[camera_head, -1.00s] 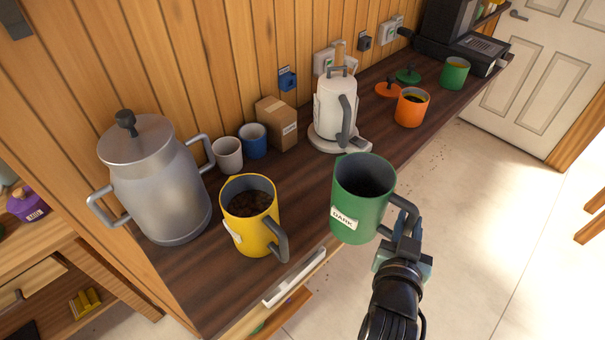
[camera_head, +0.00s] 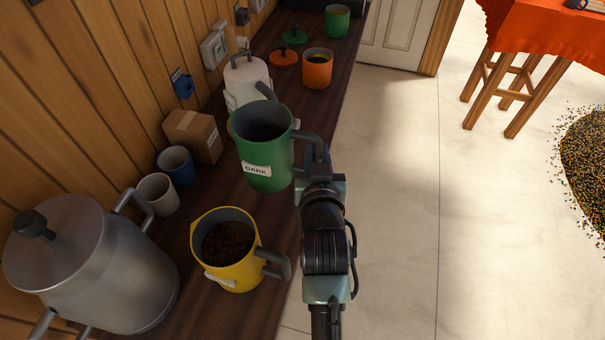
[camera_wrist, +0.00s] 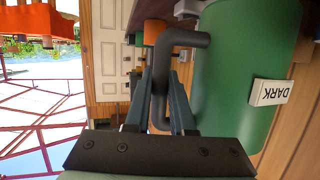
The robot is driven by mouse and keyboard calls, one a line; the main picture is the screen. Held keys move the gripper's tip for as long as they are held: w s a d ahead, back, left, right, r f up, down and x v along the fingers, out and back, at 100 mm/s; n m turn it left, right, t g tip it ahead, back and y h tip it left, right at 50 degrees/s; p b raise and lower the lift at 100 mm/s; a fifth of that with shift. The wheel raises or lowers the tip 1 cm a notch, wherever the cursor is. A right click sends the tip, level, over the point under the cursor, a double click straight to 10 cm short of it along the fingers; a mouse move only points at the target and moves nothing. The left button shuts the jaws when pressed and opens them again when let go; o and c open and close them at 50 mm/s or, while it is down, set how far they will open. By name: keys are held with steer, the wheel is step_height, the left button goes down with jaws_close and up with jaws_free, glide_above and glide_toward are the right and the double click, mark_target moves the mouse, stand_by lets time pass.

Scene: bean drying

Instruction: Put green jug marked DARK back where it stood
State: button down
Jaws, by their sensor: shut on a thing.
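The green jug marked DARK (camera_head: 262,160) is upright in the head view, over the counter's front part, between the yellow jug and the white kettle. Its inside looks dark and empty. My gripper (camera_head: 318,168) is shut on the jug's dark handle, on the jug's right side. In the wrist view my gripper's fingers (camera_wrist: 163,100) straddle the handle (camera_wrist: 185,38), and the green jug (camera_wrist: 245,75) fills the right side with its DARK label. I cannot tell from these views whether the jug's base touches the counter.
On the dark counter (camera_head: 245,315) stand a yellow jug (camera_head: 238,268) of dark beans, a metal urn (camera_head: 125,275), white and blue cups, a cardboard box (camera_head: 193,135), a white kettle (camera_head: 245,80) and an orange jug (camera_head: 317,70). Open floor (camera_head: 400,180) lies right, with a stool and bean pile beyond.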

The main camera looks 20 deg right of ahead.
steer(key=shift+w+a+f+p, duration=0.1)
steer(key=shift+f+p, duration=0.5)
steer(key=shift+f, duration=2.85)
steer(key=c, duration=1.2)
jaws_free()
steer(key=shift+f, duration=0.3)
steer(key=o, duration=0.4)
steer(key=shift+o, duration=0.2)
steer(key=shift+r, duration=0.2)
steer(key=b+v, duration=0.2)
steer(key=v, duration=1)
steer(key=shift+b, duration=0.3)
